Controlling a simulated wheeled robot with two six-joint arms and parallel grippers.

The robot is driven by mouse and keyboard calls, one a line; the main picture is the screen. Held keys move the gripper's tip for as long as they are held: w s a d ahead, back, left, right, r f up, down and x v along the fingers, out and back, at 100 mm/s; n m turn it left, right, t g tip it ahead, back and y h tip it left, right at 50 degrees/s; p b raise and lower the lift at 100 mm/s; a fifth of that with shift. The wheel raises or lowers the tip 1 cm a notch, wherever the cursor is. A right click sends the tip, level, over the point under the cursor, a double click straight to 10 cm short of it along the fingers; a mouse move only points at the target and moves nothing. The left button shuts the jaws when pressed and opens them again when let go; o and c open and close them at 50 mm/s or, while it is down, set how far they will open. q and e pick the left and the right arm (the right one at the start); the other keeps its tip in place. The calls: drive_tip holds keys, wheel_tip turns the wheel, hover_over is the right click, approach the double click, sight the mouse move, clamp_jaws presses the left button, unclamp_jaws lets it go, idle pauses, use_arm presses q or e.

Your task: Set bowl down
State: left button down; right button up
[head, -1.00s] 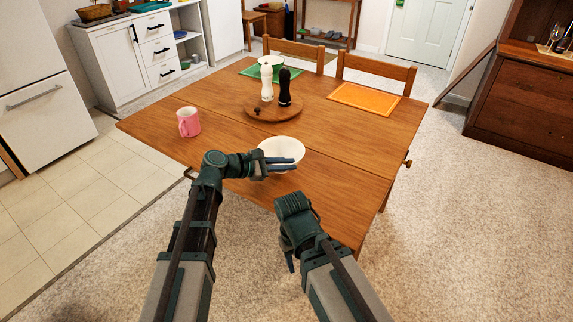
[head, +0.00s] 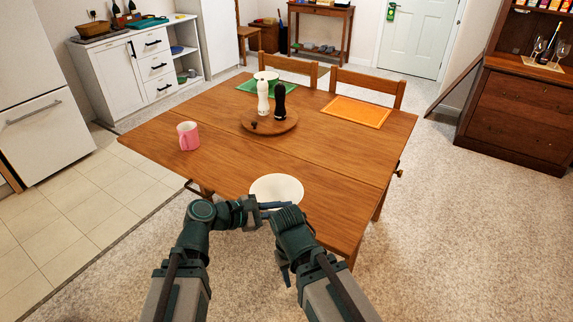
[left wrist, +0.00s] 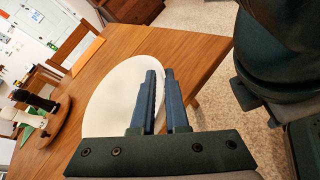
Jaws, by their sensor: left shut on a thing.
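The white bowl (head: 277,187) is at the near side of the wooden table (head: 330,190), in front of the turntable. My left gripper (head: 274,206) is shut on its near rim; in the left wrist view the two blue fingers (left wrist: 161,102) pinch the edge of the bowl (left wrist: 118,92). The bowl looks roughly level and empty. I cannot tell whether its base touches the tabletop. My right gripper (head: 286,274) hangs low in front of the table's near edge, apart from the bowl, and its fingers are too small to read.
A pink mug (head: 188,136) stands at the table's left. A round wooden turntable (head: 269,122) carries a white shaker (head: 263,98) and a black shaker (head: 280,102). An orange placemat (head: 356,112) and a green placemat (head: 246,87) lie farther back. The table right of the bowl is clear.

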wheel_tip(320, 180, up, 16)
drive_tip(key=p, duration=1.5)
